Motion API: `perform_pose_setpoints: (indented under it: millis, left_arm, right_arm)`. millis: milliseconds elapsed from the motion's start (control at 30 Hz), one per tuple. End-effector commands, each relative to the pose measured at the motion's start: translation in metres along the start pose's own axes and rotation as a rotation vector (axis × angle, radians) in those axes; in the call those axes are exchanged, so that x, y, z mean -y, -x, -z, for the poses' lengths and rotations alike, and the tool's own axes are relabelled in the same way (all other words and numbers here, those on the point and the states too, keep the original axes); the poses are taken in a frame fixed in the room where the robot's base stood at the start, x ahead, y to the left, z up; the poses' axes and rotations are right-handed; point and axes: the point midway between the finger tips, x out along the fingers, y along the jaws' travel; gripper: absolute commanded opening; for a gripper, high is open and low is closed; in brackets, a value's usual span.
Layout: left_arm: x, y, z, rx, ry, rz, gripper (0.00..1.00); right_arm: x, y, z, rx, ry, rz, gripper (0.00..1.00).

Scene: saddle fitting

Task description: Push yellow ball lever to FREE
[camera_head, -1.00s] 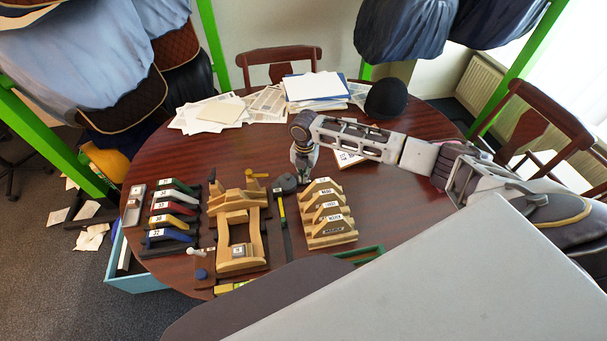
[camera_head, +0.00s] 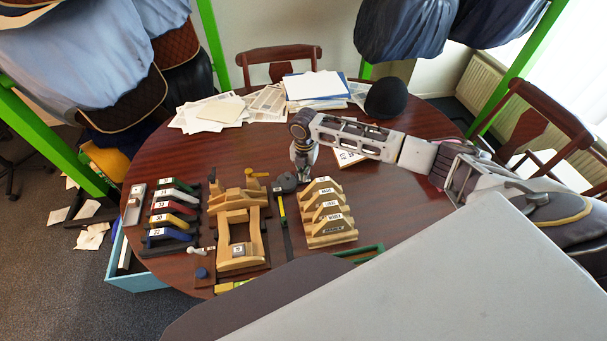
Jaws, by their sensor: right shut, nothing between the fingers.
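The yellow ball lever (camera_head: 257,174) sticks out at the back end of the wooden fixture (camera_head: 240,240) on the table, left of centre. Its ball end and short arm show small, and I cannot read any FREE marking. My right gripper (camera_head: 301,172) points down at the table, to the right of the lever and apart from it. It is shut and empty; its fingertips are small in this view. My left gripper is not in view.
Numbered coloured pieces stand in a rack (camera_head: 172,212) at left. Labelled wooden blocks (camera_head: 327,212) stand at right. Papers (camera_head: 225,109) and a black helmet (camera_head: 386,99) lie at the back.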

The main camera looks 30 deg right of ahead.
Motion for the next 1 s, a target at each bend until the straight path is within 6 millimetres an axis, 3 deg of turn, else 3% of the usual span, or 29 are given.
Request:
perform_pose_setpoints:
  millis: [1000]
  left_arm:
    - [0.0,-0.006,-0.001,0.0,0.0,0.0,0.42]
  right_arm:
    - [-0.009,0.0,-0.017,0.0,-0.001,0.0,0.0]
